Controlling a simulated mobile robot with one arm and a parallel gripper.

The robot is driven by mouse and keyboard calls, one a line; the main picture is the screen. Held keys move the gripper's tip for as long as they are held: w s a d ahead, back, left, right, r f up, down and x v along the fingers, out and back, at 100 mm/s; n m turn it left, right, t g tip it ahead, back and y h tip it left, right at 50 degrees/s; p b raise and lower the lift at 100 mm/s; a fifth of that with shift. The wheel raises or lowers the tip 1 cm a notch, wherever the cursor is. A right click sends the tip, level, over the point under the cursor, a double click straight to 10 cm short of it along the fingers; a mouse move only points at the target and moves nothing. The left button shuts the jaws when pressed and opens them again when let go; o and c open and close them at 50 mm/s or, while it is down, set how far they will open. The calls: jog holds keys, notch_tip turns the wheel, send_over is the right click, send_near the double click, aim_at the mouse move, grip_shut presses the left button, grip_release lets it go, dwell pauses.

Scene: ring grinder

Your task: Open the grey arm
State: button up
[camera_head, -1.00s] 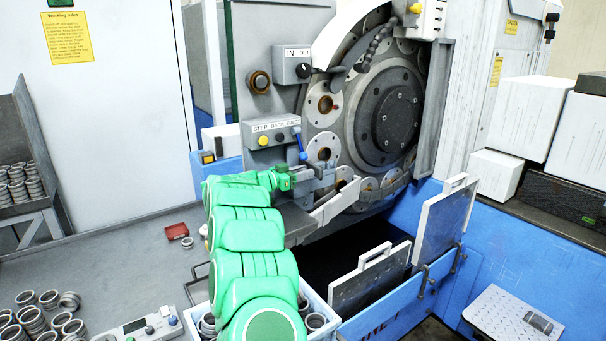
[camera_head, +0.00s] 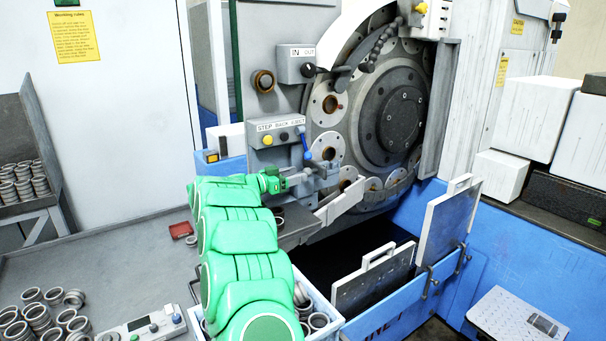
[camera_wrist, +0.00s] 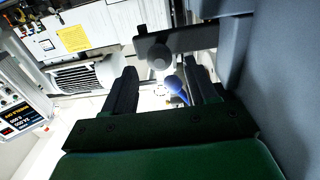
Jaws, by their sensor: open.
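My gripper (camera_head: 293,180) is at the end of my green arm, beside the grey fixture (camera_head: 325,174) at the front of the grinder. Its two dark fingers are apart in the wrist view (camera_wrist: 165,75). A dark grey bar with a round knob (camera_wrist: 160,53) shows just past the fingertips; it may be the grey arm, but I cannot be sure. The blue-tipped lever (camera_head: 305,146) stands above the gripper in the head view. A blue ball on a rod (camera_wrist: 175,84) shows between the fingers in the wrist view. I see nothing clearly gripped.
The control box (camera_head: 275,131) with its buttons is close above the gripper. The pale chute (camera_head: 340,203) lies to the right. A grey wall fills the wrist view's right side.

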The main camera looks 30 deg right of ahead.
jog(key=shift+a, duration=1.4)
